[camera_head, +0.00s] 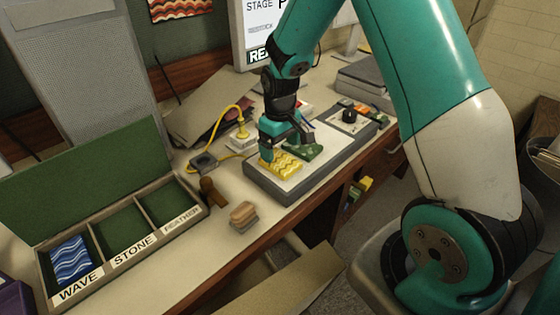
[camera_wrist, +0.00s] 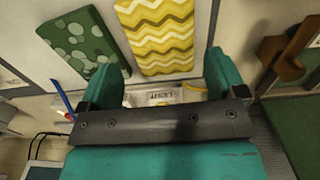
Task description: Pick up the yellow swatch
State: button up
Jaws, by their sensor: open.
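The yellow swatch (camera_head: 283,164) has a zigzag pattern and lies on the left part of the grey-edged tray (camera_head: 277,194). It also shows in the wrist view (camera_wrist: 160,38), just beyond and between my fingers. My gripper (camera_wrist: 160,75) is open and empty, its two teal fingers apart. In the head view my gripper (camera_head: 280,150) is low over the tray at the swatch's back edge. Whether a finger touches the swatch cannot be told. The green spotted swatch (camera_wrist: 84,45) lies left of the yellow one in the wrist view, and beside my gripper in the head view (camera_head: 303,151).
The open sorting box (camera_head: 108,268) at left has WAVE, STONE and FEATHER compartments. A blue wavy swatch (camera_head: 70,260) lies in WAVE; the other two look empty. A brush (camera_head: 243,214), a brown wooden piece (camera_head: 212,192) and a yellow cable (camera_head: 225,112) are near the tray.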

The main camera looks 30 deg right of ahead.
aim_at(280, 160)
notch_tip(280, 160, down, 4)
jog(key=shift+s+a+f+p, duration=0.1)
jog(key=shift+p, duration=0.35)
jog(key=c, duration=0.7)
